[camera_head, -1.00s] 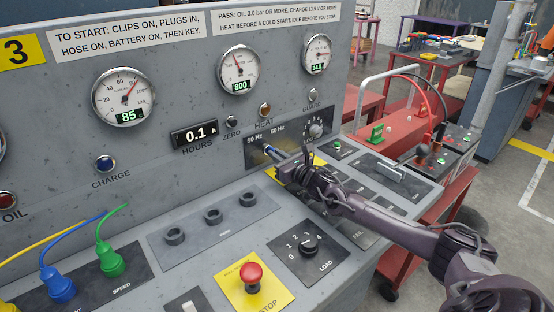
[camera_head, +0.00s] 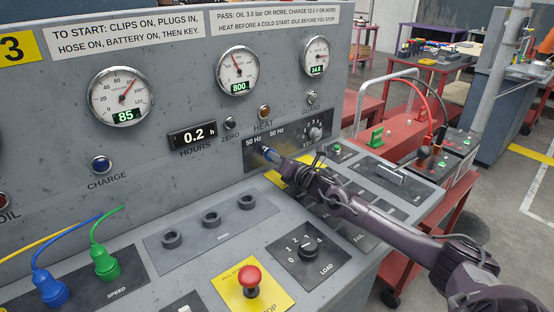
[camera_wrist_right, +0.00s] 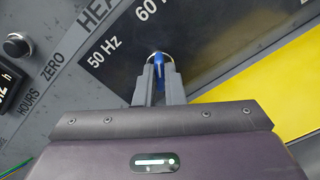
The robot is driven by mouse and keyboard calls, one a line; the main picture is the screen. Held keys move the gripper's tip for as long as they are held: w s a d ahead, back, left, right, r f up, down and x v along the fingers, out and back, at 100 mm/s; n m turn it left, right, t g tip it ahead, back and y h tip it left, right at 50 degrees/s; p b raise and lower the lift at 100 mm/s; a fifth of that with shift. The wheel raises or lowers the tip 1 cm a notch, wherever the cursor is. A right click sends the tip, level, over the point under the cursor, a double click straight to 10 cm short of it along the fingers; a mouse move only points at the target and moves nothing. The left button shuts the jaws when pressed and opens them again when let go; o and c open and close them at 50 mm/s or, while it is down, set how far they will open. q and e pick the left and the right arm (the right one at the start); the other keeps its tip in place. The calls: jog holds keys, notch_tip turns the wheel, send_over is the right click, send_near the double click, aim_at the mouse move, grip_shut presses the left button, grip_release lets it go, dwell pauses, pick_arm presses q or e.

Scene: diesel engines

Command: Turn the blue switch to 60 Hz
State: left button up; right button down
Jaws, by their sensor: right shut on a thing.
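The blue switch (camera_head: 264,150) sits on the dark panel strip below the 50 Hz and 60 Hz labels. In the right wrist view its blue body (camera_wrist_right: 171,76) shows between the fingers, with a pale ring round its base. My right gripper (camera_head: 272,156) is shut on the switch, its fingers reaching in from the lower right; the fingertips also show in the right wrist view (camera_wrist_right: 160,66). The fingers hide part of the switch, and I cannot tell which label it points to. My left gripper is not in view.
A multi-position knob (camera_head: 315,132) is right of the switch. Below lie the yellow plate (camera_head: 304,163), the LOAD knob (camera_head: 308,247) and the red stop button (camera_head: 250,278). The grey console face (camera_head: 60,140) rises behind. A red trolley (camera_head: 455,190) stands at the right.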

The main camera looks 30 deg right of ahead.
dwell(0.5)
jog(key=c, duration=1.5)
grip_release()
jog(key=shift+s, duration=0.1)
jog(key=s, duration=0.6)
jog(key=shift+s+d+f+b, duration=0.1)
jog(key=shift+d+b, duration=0.25)
jog(key=shift+s, duration=0.7)
